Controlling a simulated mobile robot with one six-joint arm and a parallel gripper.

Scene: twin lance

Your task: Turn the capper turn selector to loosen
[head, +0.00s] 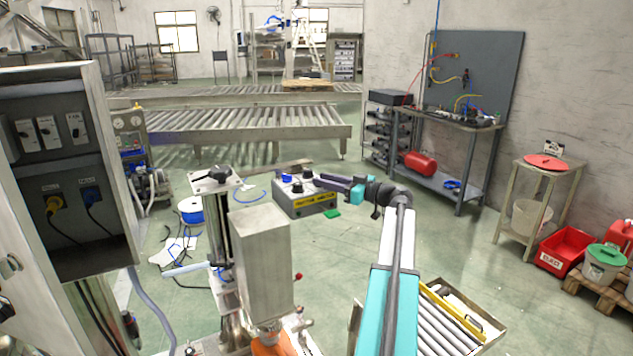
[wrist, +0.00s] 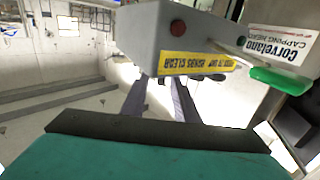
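The capping head is a grey box (head: 308,204) with a yellow label, standing mid-floor in the head view. Small blue and black knobs (head: 307,173) sit on its top; which one is the turn selector, and its setting, are too small to tell. In the wrist view the grey box (wrist: 185,32) shows a yellow warning label, a red button and a green-handled lever (wrist: 283,80). My gripper (head: 318,181) reaches over the box's right side, close to the knobs. In the wrist view my gripper's dark fingers (wrist: 160,84) stand apart, with their tips partly hidden behind the box edge.
A tall grey metal column (head: 263,262) stands left of my arm. An open electrical cabinet (head: 65,150) is at the left. Roller conveyors (head: 250,125) lie behind the box. A workbench (head: 445,125) stands at the right. The floor between the box and the bench is clear.

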